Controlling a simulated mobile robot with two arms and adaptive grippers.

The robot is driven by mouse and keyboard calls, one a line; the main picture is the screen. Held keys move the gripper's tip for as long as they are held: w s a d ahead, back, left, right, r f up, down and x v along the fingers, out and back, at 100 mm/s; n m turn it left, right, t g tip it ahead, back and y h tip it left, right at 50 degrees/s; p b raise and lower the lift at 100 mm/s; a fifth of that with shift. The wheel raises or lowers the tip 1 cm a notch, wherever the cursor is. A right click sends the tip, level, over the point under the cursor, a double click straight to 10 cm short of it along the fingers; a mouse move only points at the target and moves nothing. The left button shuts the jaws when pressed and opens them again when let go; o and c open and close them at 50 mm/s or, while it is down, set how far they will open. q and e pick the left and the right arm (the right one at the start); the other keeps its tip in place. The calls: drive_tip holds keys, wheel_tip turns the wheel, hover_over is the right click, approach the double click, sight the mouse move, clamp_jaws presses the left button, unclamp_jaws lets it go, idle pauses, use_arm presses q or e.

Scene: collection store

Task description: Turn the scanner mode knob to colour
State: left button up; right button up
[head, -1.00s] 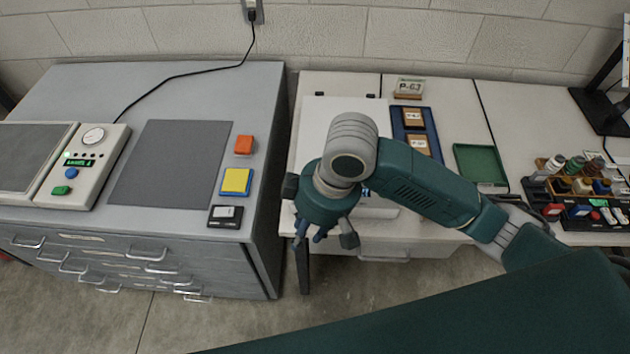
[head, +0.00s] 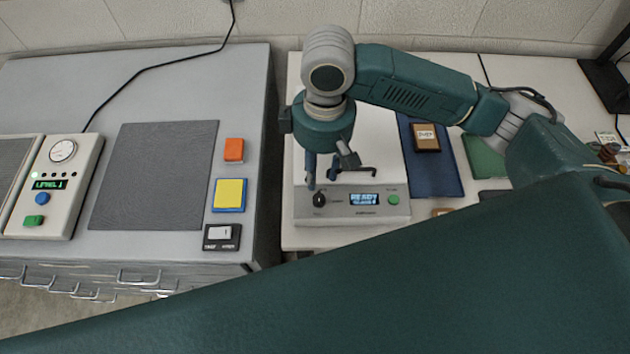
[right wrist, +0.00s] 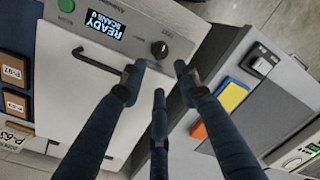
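The scanner (head: 377,213) is a pale box on the white table, its grey front panel towards me. Its black mode knob (head: 319,199) is at the panel's left and also shows in the right wrist view (right wrist: 159,48). The labels around the knob are too small to read. A lit display (head: 364,199) reads READY above a smaller line. A green button (head: 393,200) is at its right. My right gripper (head: 328,176) is open and empty, its fingers spread just above the knob and apparently not touching it. The right wrist view shows the fingertips (right wrist: 159,74) near the knob. My left gripper is not in view.
A dark handle (head: 357,171) on the scanner's lid is close to my right fingers. A blue tray (head: 431,178) with a framed label lies right of the scanner. On the left, a grey cabinet (head: 170,80) holds a dark mat, orange and yellow blocks and a control box (head: 55,190).

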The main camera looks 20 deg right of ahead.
sight(318, 195)
drive_tip(key=f, duration=0.4)
drive_tip(key=s+f, duration=0.1)
drive_tip(key=f, duration=0.1)
drive_tip(key=shift+a+f, duration=0.1)
wheel_tip(318, 195, down, 3)
drive_tip(key=shift+a+f+p, duration=0.1)
drive_tip(key=shift+p, duration=0.2)
clamp_jaws()
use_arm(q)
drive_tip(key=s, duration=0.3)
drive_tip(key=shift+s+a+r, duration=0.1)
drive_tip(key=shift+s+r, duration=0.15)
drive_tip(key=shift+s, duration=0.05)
use_arm(e)
drive_tip(key=shift+w, duration=0.1)
